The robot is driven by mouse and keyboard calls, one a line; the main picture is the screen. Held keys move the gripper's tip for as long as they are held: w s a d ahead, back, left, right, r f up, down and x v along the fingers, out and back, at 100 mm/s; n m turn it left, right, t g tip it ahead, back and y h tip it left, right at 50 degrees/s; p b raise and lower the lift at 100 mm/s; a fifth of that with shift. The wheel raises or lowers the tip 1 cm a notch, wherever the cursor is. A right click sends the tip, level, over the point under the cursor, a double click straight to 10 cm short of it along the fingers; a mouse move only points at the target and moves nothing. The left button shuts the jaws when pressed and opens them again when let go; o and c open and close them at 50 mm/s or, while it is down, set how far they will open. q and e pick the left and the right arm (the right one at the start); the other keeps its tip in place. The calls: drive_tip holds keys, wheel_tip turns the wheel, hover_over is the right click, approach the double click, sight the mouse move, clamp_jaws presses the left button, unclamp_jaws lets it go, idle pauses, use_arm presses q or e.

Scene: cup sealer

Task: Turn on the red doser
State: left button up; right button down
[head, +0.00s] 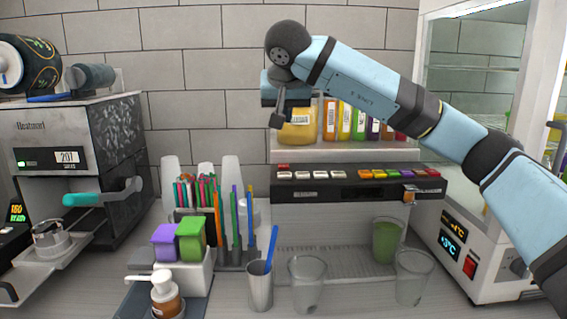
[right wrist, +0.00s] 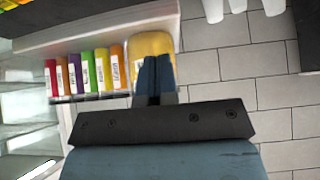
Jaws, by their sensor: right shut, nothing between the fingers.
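The dispenser (head: 345,189) stands at the back centre, with a dark front panel carrying a row of white buttons and a row of coloured ones. A red button (head: 283,166) sits at the panel's upper left, and another red button (head: 433,173) ends the coloured row at right. My right gripper (head: 277,121) is shut and empty, pointing down in front of the large yellow jar (head: 299,133), above the panel's left end. My left gripper is out of view.
Clear cups (head: 307,284) and a steel cup with a blue stick (head: 260,286) stand in front. A green-filled cup (head: 386,240) is under the dispenser. A pen holder (head: 236,258) is left, a white cabinet (head: 480,240) right.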

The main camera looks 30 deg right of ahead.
drive_tip(key=shift+s+a, duration=0.1)
hover_over(283, 166)
drive_tip(key=s, duration=0.1)
wheel_tip(283, 166, down, 7)
drive_tip(key=shift+a+f, duration=0.15)
wheel_tip(283, 166, down, 4)
drive_tip(key=shift+r, duration=0.25)
drive_tip(key=shift+f, duration=0.55)
drive_tip(key=shift+s+a+f, duration=0.1)
drive_tip(key=shift+s+f, duration=0.05)
drive_tip(key=shift+f, duration=0.2)
drive_tip(key=shift+r+p, duration=0.85)
